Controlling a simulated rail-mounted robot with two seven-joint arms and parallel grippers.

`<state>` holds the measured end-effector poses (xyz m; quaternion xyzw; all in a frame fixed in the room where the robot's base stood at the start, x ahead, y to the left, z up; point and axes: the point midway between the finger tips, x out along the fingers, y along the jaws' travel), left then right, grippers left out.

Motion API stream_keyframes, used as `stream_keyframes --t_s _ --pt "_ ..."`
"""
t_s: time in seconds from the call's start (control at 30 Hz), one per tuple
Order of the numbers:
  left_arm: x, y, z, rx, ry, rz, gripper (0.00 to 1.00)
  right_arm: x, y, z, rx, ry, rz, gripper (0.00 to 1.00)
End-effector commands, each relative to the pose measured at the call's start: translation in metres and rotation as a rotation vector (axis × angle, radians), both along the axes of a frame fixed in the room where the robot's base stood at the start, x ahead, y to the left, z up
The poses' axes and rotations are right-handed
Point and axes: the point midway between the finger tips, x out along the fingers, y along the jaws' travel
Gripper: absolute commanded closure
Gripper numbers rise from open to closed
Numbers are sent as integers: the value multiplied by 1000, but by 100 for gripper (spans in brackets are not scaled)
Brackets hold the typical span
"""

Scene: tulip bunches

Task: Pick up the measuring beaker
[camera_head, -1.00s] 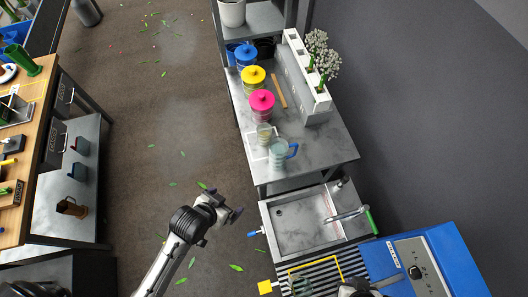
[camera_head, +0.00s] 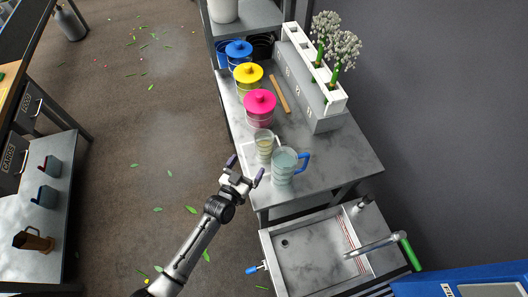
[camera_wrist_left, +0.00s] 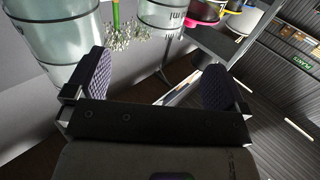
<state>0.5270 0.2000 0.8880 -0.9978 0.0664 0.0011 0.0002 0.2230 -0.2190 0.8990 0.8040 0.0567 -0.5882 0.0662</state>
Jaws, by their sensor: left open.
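A small clear measuring beaker (camera_head: 264,146) stands upright on the grey bench, beside a larger clear jug (camera_head: 284,166) with a blue handle. My left gripper (camera_head: 246,168) is open and empty, just off the bench's left edge, left of the beaker and jug and apart from both. In the left wrist view, the gripper (camera_wrist_left: 158,66) has its two dark pads spread wide. A clear vessel with printed markings, apparently the beaker (camera_wrist_left: 165,12), is cut off at the top edge. The larger vessel at left appears to be the jug (camera_wrist_left: 50,35). My right gripper is not in view.
Canisters with pink (camera_head: 260,103), yellow (camera_head: 249,76) and blue (camera_head: 239,51) lids line the bench behind the beaker. A white-and-grey planter (camera_head: 314,85) with flowers stands at right. A sink (camera_head: 310,250) lies in front. The aisle floor at left is open.

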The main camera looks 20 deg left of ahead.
Motion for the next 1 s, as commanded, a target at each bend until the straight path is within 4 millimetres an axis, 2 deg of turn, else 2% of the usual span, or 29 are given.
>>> stream_keyframes --t_s 0.1,0.3,0.43,0.67,1.0 --pt "22 -3 1 0 -7 1 0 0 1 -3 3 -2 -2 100" --pt "54 -7 0 -2 -5 1 0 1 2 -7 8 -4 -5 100" --pt "67 -9 0 0 -3 1 0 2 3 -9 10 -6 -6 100" --pt "77 -11 -1 1 -2 0 0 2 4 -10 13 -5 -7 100" --pt "118 -15 -6 0 -3 0 0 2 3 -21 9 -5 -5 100"
